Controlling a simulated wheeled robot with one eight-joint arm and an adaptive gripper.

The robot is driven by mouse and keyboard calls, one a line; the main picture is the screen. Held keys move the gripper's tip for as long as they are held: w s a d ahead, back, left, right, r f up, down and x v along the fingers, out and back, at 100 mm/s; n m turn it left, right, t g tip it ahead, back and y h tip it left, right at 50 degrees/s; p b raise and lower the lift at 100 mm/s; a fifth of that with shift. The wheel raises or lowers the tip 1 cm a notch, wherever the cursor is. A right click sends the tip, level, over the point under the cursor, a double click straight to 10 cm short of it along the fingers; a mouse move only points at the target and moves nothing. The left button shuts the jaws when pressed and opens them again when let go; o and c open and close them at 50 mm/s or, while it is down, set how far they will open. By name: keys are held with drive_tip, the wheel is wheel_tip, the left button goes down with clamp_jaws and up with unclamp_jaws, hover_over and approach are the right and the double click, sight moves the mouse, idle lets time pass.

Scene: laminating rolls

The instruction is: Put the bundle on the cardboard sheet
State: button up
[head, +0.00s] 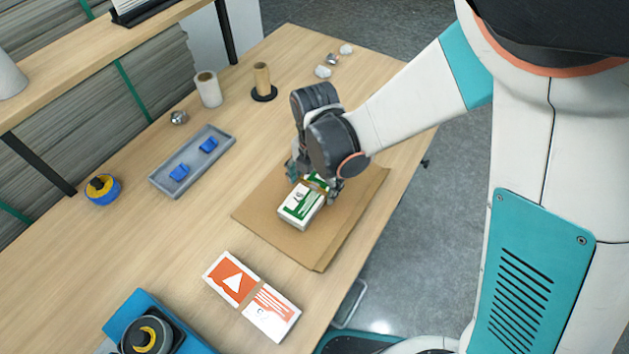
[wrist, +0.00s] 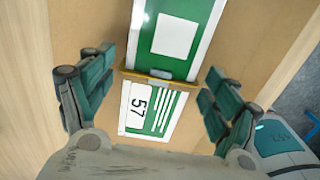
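A green-and-white bundle (head: 302,204) with a brown band around its middle lies on the brown cardboard sheet (head: 345,215). In the wrist view the bundle (wrist: 160,105) shows the number 57 and white stripes, with cardboard (wrist: 85,25) around it. My gripper (head: 313,182) is low over the bundle's far part. In the wrist view my gripper (wrist: 158,82) is open, one finger on each side of the bundle, with a gap on both sides. An orange-and-white bundle (head: 234,280) with a similar band lies on bare table, nearer the front, apart from the sheet.
A grey tray (head: 166,184) with two blue pieces lies left of the sheet. A blue-and-yellow tape roll (head: 102,189), a blue device (head: 137,305), a white roll (head: 208,89) and a brown roll on a black base (head: 263,83) stand on the table. The table's right edge is close to the sheet.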

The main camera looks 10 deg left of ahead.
sight(315, 186)
wheel_tip(315, 186, up, 12)
drive_tip(key=p, duration=0.4)
drive_tip(key=shift+r, duration=0.15)
drive_tip(key=shift+p, duration=0.3)
